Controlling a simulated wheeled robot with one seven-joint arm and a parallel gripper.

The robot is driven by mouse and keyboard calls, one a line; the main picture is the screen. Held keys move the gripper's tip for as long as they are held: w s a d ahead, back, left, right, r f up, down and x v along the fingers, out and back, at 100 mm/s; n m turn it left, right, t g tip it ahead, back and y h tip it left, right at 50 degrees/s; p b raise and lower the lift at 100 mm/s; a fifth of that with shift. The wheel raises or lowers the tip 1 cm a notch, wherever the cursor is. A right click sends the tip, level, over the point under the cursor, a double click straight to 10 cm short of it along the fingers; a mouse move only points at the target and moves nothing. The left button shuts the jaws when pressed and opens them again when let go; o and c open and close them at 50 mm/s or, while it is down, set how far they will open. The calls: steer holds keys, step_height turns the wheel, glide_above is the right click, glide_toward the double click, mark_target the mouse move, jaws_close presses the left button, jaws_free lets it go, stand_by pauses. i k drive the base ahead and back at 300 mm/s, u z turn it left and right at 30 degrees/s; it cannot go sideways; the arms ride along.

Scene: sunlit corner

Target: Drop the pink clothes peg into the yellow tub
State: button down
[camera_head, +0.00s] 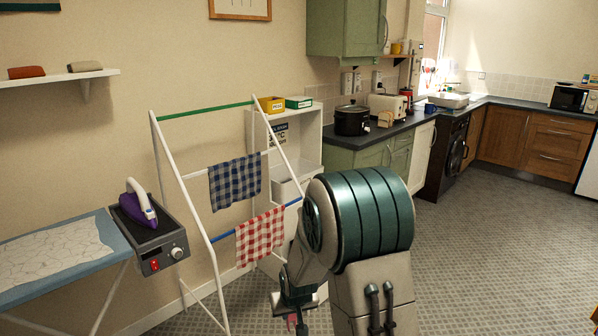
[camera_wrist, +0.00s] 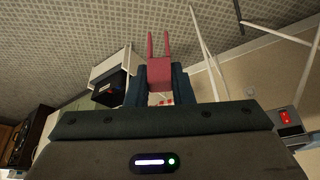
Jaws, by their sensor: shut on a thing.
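The pink clothes peg (camera_wrist: 160,71) is held between the dark fingers of my gripper (camera_wrist: 160,84), its two prongs pointing away from the palm. In the head view my gripper (camera_head: 294,302) hangs low, in front of the drying rack, and a small bit of the pink peg (camera_head: 292,320) shows beneath it. The yellow tub (camera_head: 271,106) stands on top of the white shelf unit against the wall, well above and beyond my gripper. Its inside is mostly hidden.
A green and white box (camera_head: 298,102) stands just right of the tub. The white-framed drying rack (camera_head: 180,185), with a blue checked cloth (camera_head: 235,182) and a red checked cloth (camera_head: 260,237), stands partly before the shelf unit (camera_head: 310,150). An ironing board (camera_head: 50,255) is at left.

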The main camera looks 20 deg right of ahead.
mark_target(267, 112)
steer(key=z, duration=0.55)
steer(key=i, duration=0.65)
steer(key=z, duration=0.7)
steer(key=i, duration=0.9)
steer(key=u, duration=0.8)
steer(key=i, duration=0.65)
steer(key=u, duration=0.7)
